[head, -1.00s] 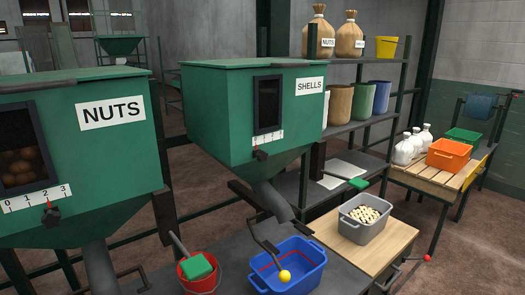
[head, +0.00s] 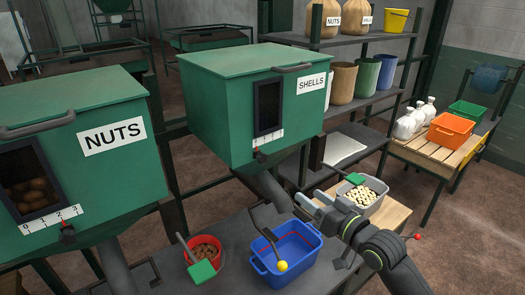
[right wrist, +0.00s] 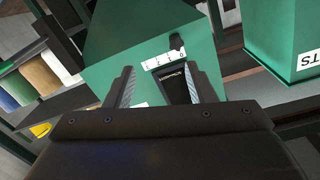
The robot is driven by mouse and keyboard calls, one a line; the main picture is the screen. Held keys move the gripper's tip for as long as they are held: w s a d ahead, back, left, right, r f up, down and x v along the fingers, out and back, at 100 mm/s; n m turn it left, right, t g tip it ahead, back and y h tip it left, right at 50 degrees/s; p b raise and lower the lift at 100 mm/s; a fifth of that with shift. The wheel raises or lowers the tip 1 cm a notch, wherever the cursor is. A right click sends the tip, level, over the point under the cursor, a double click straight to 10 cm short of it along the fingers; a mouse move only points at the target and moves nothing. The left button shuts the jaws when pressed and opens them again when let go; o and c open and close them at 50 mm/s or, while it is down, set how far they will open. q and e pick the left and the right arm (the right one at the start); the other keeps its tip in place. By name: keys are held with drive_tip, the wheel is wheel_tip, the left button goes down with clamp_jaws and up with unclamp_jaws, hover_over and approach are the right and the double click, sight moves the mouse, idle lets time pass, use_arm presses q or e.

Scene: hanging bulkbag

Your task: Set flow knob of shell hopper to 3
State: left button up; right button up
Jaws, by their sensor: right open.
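The green shell hopper (head: 205,115) has a SHELLS label (head: 311,84) and a dark window. Its white scale (head: 269,138) sits below the window, with the dark flow knob (head: 260,155) near the scale's left end. The numbers are too small to read. My right gripper (head: 306,206) is open and empty, below and to the right of the knob. In the right wrist view the hopper appears upside down, with its scale (right wrist: 163,60) and knob (right wrist: 177,42) beyond the spread fingers (right wrist: 160,86), apart from them. My left gripper is out of view.
The nuts hopper (head: 120,185) stands at left with its own knob (head: 68,232). A grey bin (head: 374,209) of shells is behind my right arm.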

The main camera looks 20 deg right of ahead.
sight(265, 159)
drive_tip(key=shift+n+y, duration=0.3)
drive_tip(key=shift+y, duration=0.1)
drive_tip(key=r+p+x, duration=0.1)
drive_tip(key=x, duration=0.4)
drive_tip(key=r+p+x, duration=0.1)
drive_tip(key=x, duration=0.5)
drive_tip(key=a+r+p+x, duration=0.1)
drive_tip(key=x, duration=0.5)
drive_tip(key=shift+s+a, duration=0.1)
drive_tip(key=shift+a, duration=0.05)
clamp_jaws()
